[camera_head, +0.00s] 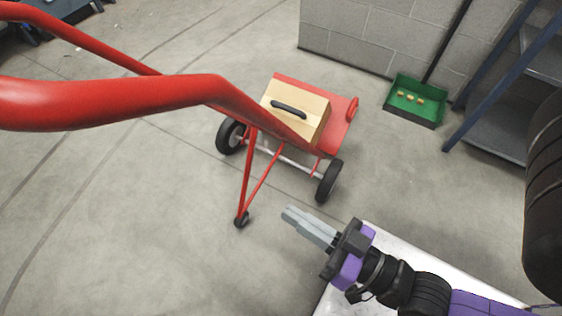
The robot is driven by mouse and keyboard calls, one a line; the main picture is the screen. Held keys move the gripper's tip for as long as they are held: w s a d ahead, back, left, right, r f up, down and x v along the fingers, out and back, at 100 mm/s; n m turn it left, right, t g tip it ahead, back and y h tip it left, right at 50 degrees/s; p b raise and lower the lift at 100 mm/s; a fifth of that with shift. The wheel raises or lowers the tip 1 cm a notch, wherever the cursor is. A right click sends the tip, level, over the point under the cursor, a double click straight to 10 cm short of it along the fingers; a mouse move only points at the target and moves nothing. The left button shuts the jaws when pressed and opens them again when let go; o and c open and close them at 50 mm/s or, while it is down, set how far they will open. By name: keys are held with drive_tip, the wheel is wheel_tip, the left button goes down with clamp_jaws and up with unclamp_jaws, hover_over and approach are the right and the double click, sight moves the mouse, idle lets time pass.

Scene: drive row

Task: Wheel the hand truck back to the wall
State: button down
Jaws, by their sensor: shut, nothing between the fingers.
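The red hand truck (250,152) stands in the upper middle of the head view, with its red tube frame and handle (110,103) stretching close across the upper left. It has two black wheels (329,180) and a small caster (241,220) on a rear strut. A tan box (295,108) with a black handle lies on its red toe plate (345,128). My gripper (287,214) is at the lower middle, below and right of the caster in the picture. Its fingers are shut and empty, apart from the truck. The grey block wall (375,35) is at the top.
A blue-posted shelf rack (510,85) is at the right. Bare concrete floor (120,220) lies open at the left and lower left.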

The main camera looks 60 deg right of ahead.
drive_tip(key=w+d+f+m+g+h, duration=0.25)
drive_tip(key=w+d+m+h, duration=0.2)
drive_tip(key=m+h, duration=0.4)
drive_tip(key=w+d+f+m+g+h, duration=0.1)
drive_tip(key=w+d+f+m+h, duration=0.35)
drive_tip(key=m, duration=0.65)
drive_tip(key=w+a+f+m+g+h, duration=0.2)
drive_tip(key=w+f+m+g, duration=0.4)
drive_tip(key=m+g, duration=0.6)
wheel_tip(320, 180, down, 3)
drive_tip(key=shift+w+r+g+h, duration=0.1)
drive_tip(key=shift+w+g+h, duration=0.2)
drive_tip(key=shift+g+h, duration=0.65)
drive_tip(key=shift+y, duration=0.25)
drive_tip(key=d, duration=1.4)
drive_tip(key=shift+w+f+p, duration=0.25)
drive_tip(key=shift+p, duration=0.1)
